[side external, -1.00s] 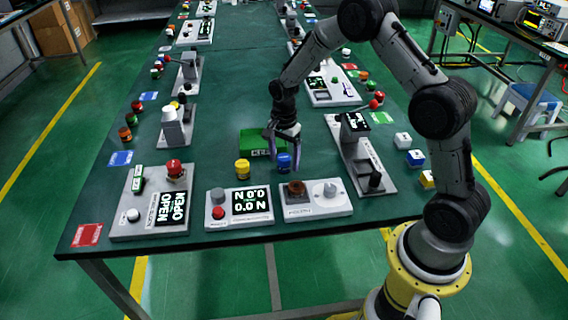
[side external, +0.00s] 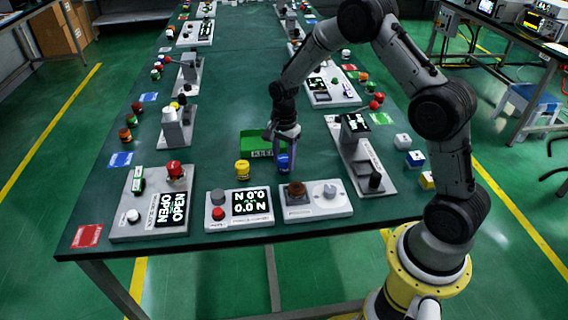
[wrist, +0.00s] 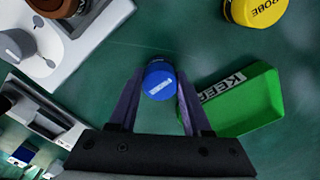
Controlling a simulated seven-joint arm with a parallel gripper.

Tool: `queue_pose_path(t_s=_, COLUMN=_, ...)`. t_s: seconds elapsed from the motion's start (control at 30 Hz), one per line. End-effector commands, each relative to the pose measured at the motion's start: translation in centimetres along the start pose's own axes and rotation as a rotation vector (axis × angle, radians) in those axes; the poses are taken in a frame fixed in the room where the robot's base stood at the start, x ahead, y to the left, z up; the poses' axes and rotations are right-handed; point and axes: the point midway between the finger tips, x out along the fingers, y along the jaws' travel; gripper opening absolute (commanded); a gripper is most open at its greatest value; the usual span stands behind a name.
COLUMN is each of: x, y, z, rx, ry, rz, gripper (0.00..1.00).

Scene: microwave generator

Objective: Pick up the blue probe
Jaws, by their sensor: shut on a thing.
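The blue probe (side external: 283,163) is a short blue cylinder standing on the green table, just in front of the green tray. In the wrist view the blue probe (wrist: 159,80) sits between my two purple fingers, its top with a white label facing the camera. My gripper (side external: 284,160) points down over it with the fingers closed on its sides. The wrist view shows my gripper (wrist: 158,95) with a finger on each side of the probe. The probe appears to be at table level; I cannot tell whether it touches the table.
A green KEEP tray (side external: 250,142) lies just behind the probe. A yellow probe (side external: 242,170) stands to the left. A device with a brown knob and dial (side external: 316,210) and a display box (side external: 240,223) stand in front. A grey station (side external: 362,175) stands to the right.

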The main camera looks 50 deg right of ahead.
Motion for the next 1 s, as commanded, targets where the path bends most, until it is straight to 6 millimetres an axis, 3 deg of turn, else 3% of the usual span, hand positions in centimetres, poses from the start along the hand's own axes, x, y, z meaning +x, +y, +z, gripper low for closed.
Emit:
queue_pose_path(t_s=0.27, x=-0.8, y=-0.1, z=0.0, rx=0.000, ry=0.001, rz=-0.003, gripper=0.00)
queue_pose_path(t_s=0.47, x=-3.5, y=-0.1, z=0.0, rx=0.000, ry=0.002, rz=-0.006, gripper=0.00)
queue_pose_path(t_s=0.77, x=-9.7, y=5.3, z=1.3, rx=0.000, ry=0.002, rz=-0.007, gripper=0.00)
queue_pose_path(t_s=1.0, x=-11.6, y=10.2, z=2.5, rx=0.000, ry=0.001, rz=-0.003, gripper=0.00)
